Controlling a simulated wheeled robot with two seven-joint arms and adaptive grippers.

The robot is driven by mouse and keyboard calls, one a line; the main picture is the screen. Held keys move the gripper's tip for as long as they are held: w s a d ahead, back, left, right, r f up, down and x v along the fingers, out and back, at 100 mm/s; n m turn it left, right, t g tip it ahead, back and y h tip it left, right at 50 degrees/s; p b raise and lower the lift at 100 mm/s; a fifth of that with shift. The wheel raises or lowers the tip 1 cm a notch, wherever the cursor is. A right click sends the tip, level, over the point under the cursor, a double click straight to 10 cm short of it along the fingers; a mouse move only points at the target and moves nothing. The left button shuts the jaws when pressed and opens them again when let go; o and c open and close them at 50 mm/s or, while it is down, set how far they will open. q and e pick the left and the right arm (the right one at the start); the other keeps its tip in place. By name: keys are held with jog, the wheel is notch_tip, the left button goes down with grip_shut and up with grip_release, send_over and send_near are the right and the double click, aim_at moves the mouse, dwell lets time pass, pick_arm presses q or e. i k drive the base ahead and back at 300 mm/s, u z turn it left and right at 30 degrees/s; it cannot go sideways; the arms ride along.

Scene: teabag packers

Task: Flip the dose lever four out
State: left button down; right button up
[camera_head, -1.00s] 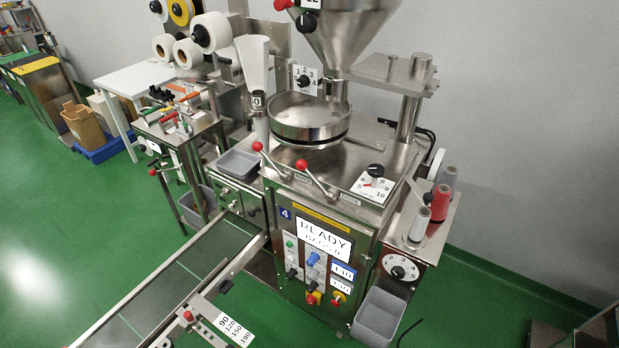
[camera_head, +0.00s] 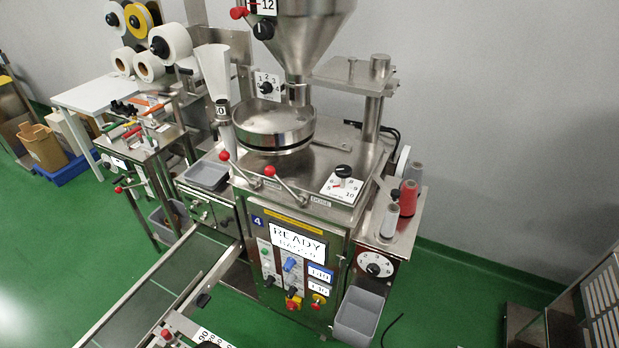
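The machine marked 4 (camera_head: 257,222) stands in the middle, with a lit READY screen (camera_head: 298,241). Two levers with red ball ends lie on the front edge of its steel top. The right one, the dose lever (camera_head: 285,185), sits by a label that seems to read DOSE (camera_head: 320,201); its ball points up and left. The left lever (camera_head: 240,170) has its ball at the upper left too, and its own label is too small to read. Neither of my grippers shows in the head view.
A conveyor (camera_head: 165,290) runs from the machine to the lower left. A grey bin (camera_head: 359,315) hangs at the right front. Thread spools (camera_head: 408,198) stand on the right shelf. A steel rack (camera_head: 600,305) is at the far right. Green floor is free between.

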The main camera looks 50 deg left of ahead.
aim_at(270, 172)
jog(key=z, duration=0.2)
jog(key=k, duration=0.3)
jog(key=u, duration=1.05)
